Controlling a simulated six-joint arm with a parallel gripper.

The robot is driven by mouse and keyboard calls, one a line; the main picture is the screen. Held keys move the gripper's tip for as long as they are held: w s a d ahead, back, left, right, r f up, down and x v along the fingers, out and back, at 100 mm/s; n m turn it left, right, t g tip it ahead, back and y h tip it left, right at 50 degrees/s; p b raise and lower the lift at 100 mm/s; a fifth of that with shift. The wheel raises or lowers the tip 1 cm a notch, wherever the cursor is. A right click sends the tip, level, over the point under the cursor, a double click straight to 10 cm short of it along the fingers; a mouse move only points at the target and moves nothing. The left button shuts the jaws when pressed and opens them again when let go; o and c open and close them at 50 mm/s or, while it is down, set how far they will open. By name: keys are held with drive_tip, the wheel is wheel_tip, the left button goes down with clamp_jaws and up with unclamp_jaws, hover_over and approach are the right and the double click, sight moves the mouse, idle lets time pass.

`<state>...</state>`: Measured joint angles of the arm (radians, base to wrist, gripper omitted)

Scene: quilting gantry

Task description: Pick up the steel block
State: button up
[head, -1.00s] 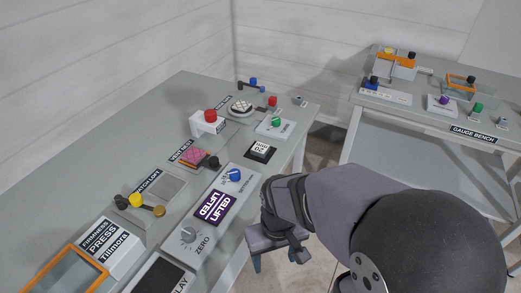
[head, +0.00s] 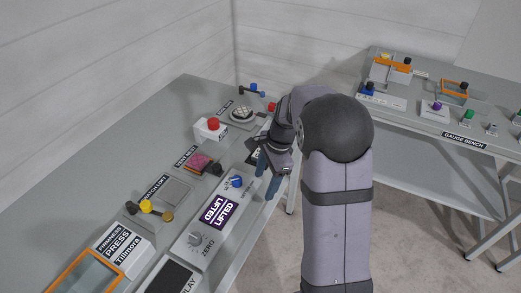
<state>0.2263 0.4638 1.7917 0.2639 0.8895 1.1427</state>
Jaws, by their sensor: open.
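My gripper (head: 267,182) is at the right edge of the left bench, to the right of the blue knob (head: 237,182). Its two blue-grey fingers point down, are spread apart, and hold nothing visible. I cannot single out the steel block for certain. Small grey pieces (head: 492,129) stand at the front of the gauge bench, too small to identify. My arm and gripper hide the far right part of the left bench.
The gauge bench (head: 420,170) stands at the right, with floor between.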

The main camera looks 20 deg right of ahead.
drive_tip(key=shift+w+d+r+m+t+y+p, duration=0.2)
drive_tip(key=shift+w+d+m+t+p, duration=0.3)
drive_tip(key=shift+w+d+m, duration=1)
drive_tip(key=shift+w+d+r+m+t+y+p, duration=0.25)
drive_tip(key=shift+w+d+m+p, duration=0.35)
drive_tip(key=shift+w+m, duration=1.8)
drive_tip(key=shift+w+d+r+m+t+y+p, duration=0.2)
drive_tip(key=shift+w+d+m+t+p, duration=0.45)
drive_tip(key=shift+w, duration=2.4)
drive_tip(key=shift+f, duration=0.3)
drive_tip(key=p+x, duration=0.1)
drive_tip(key=x, duration=0.2)
drive_tip(key=shift+s+a+f+p, duration=0.1)
drive_tip(key=shift+p, duration=0.25)
drive_tip(key=shift+a+f, duration=0.1)
drive_tip(key=shift+f, duration=0.45)
drive_tip(key=shift+w, duration=0.25)
drive_tip(key=c, duration=1.5)
